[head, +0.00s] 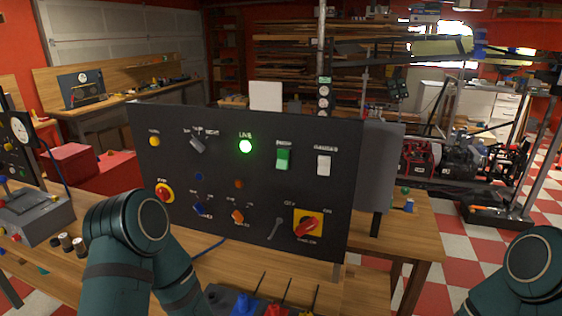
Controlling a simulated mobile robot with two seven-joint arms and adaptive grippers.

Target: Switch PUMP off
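A dark upright control panel (262,195) stands on the wooden bench. A green rocker switch (283,158) and a white rocker switch (324,165) sit at its upper right, each under a small label too blurred to read surely. I cannot tell which control is marked PUMP. A green lamp (245,147) under LIVE is lit. A red rotary switch (307,225) on a yellow plate is at the lower right. A red and yellow knob (164,193) is at the lower left. Links of both my arms show, but neither gripper is in view.
A grey selector (196,144), a blue toggle (199,210) and an orange toggle (237,215) are also on the panel. Blue, red and yellow parts with thin upright rods (270,300) stand in front. A grey box (38,217) sits at left.

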